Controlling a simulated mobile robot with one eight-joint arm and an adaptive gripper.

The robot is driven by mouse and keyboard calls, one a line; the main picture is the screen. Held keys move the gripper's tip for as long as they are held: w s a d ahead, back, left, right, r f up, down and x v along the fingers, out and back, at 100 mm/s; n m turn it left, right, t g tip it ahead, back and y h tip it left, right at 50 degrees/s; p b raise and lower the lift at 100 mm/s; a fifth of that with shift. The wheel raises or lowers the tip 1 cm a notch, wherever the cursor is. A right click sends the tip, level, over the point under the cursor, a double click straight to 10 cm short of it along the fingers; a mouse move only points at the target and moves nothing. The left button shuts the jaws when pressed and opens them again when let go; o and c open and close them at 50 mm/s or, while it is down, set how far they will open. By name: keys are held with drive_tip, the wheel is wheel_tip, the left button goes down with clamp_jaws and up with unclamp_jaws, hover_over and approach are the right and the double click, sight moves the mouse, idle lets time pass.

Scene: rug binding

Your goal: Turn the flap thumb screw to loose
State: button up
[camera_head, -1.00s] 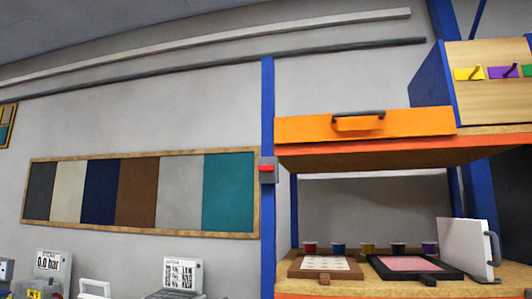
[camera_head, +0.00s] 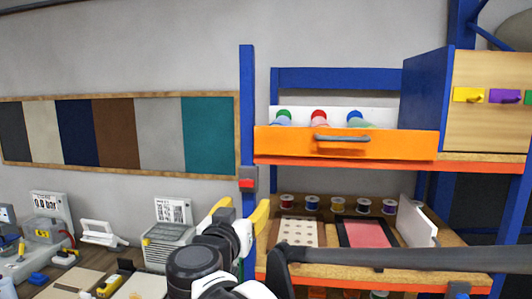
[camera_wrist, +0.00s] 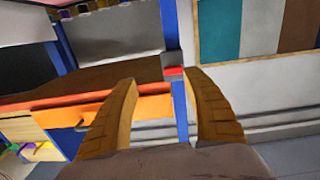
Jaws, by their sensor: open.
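I cannot make out a flap thumb screw for certain in either view. My gripper (camera_head: 241,206) is open and empty, with its yellow fingers pointing up in front of the blue post in the head view. A grey box with a red part (camera_head: 247,180) is on that post, just above the fingertips in the picture. In the wrist view my gripper (camera_wrist: 162,72) has its fingers spread, and the red part (camera_wrist: 174,71) shows between the tips. The gap in depth is unclear, and I see no contact.
An orange drawer (camera_head: 345,144) with a grey handle juts out right of the blue post (camera_head: 247,110). Below it a shelf holds spools, a dotted board (camera_head: 298,233), a pink pad (camera_head: 368,233) and a white upright panel (camera_head: 418,222). Devices crowd the bench at left.

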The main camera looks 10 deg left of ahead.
sight(248, 178)
drive_tip(key=shift+y, duration=0.3)
drive_tip(key=w, duration=0.3)
drive_tip(key=w+a+r+p, duration=0.1)
drive_tip(key=w, duration=0.3)
drive_tip(key=w+a+r+p, duration=0.1)
drive_tip(key=w, duration=0.2)
drive_tip(key=shift+w+a, duration=0.1)
drive_tip(key=shift+w, duration=0.2)
drive_tip(key=shift+s, duration=0.1)
drive_tip(key=c, duration=1.2)
